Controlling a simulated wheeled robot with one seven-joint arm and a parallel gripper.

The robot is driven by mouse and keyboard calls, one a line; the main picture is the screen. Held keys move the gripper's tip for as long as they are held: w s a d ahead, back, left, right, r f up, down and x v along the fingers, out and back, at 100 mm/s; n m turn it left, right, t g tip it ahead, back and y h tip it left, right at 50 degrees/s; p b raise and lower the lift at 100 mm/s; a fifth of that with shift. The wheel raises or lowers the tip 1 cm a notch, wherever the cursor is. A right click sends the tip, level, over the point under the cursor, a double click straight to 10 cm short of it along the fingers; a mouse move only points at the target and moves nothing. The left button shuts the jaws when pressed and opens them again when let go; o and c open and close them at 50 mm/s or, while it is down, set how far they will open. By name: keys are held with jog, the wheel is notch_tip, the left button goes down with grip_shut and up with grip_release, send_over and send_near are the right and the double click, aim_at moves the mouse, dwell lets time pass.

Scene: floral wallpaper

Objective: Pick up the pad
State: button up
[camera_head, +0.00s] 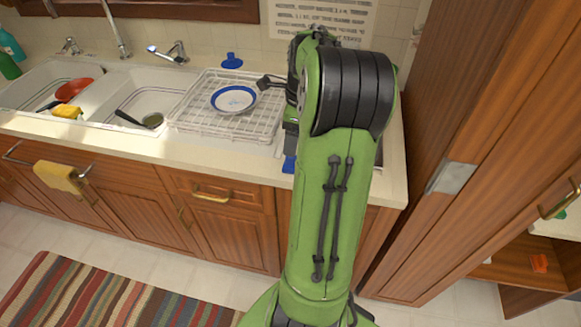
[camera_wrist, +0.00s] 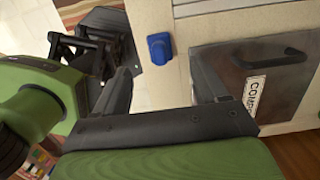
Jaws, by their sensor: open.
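A small blue object (camera_wrist: 160,48), possibly the pad, lies on the pale countertop in the wrist view. A blue piece (camera_head: 290,164) also shows at the counter's front edge in the head view, partly hidden by my arm. My gripper (camera_wrist: 163,82) is open, with one dark finger to each side in the wrist view. The blue object shows between and beyond the fingertips, apart from both. Nothing is between the fingers.
A dark bin or lid (camera_wrist: 277,82) with a white label and handle lies right of the blue object. A white rack (camera_head: 190,118) holds a blue-rimmed plate (camera_head: 233,99). A sink (camera_head: 40,88) with a yellow sponge (camera_head: 68,112) is left. A wooden cabinet (camera_head: 480,130) stands close on the right.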

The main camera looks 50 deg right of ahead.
aim_at(291, 161)
jog(key=f+b, duration=0.1)
jog(key=f, duration=0.2)
jog(key=f+b, duration=0.1)
jog(key=f, duration=0.2)
jog(key=f+b, duration=0.1)
jog(key=f, duration=0.2)
jog(key=shift+w+a+f, duration=0.15)
jog(key=shift+w, duration=0.1)
jog(key=c, duration=1.2)
